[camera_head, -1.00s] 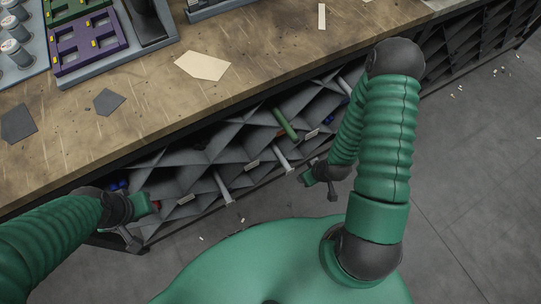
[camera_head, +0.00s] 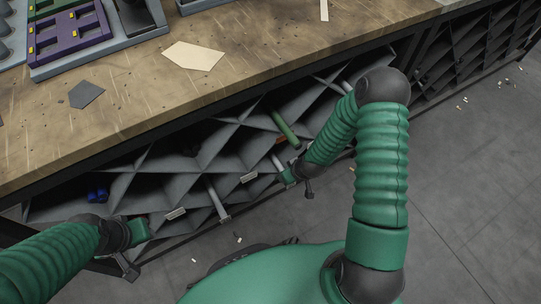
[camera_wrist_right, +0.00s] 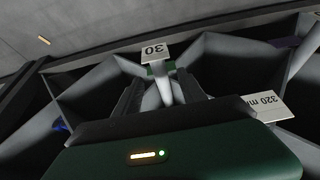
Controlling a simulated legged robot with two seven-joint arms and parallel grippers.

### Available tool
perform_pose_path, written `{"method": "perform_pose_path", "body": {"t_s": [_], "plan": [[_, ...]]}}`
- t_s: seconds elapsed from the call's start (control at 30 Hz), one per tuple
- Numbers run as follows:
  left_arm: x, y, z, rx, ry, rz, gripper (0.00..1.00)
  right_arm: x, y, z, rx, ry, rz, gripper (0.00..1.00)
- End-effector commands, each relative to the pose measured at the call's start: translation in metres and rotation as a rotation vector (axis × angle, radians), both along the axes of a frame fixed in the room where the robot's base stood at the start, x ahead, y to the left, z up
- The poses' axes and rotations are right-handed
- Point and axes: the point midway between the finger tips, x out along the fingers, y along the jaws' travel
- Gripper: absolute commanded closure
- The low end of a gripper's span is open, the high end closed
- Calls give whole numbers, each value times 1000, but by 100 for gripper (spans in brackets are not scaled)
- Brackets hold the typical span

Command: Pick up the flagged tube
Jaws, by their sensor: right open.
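In the wrist view, a pale grey tube (camera_wrist_right: 164,90) points out of a rack cell, between the two dark fingers of my open right gripper (camera_wrist_right: 160,88). The fingers stand apart on either side of it; contact cannot be told. A white tag marked 30 (camera_wrist_right: 155,51) shows just beyond. In the head view, my right gripper (camera_head: 288,178) is at the rack front. A green tube (camera_head: 285,129) lies above it, and another grey tube (camera_head: 217,203) sticks out to its left. Which tube is flagged is unclear. My left gripper (camera_head: 140,233) is low at the left; its jaws are unclear.
The dark rack (camera_head: 150,185) of slanted cells sits under the wooden bench top (camera_head: 130,108). Another tag, reading 320 m and cut off (camera_wrist_right: 263,106), is at the right of the wrist view. Blue pieces (camera_head: 97,195) lie in a left cell. The floor in front is mostly clear.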

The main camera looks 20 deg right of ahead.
Motion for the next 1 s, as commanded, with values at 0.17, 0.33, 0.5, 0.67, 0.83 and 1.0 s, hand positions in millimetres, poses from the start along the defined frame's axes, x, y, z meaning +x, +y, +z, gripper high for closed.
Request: {"method": "perform_pose_path", "body": {"t_s": [0.17,0.33,0.5,0.67,0.83,1.0], "plan": [[0,0,-24,0,1,0,64,12,1,-33,0,-1,0,52],[0,0,-21,0,0,0,64,12,1,-31,0,-1,-1,52],[0,0,-21,0,0,0,64,12,1,-31,-1,0,-1,69],[0,0,-21,0,0,0,64,12,1,-31,-1,0,-1,90],[0,0,-21,0,0,0,64,12,1,-31,-1,0,-1,100],[0,0,-21,0,0,0,64,12,1,-31,0,-1,-1,100]]}}
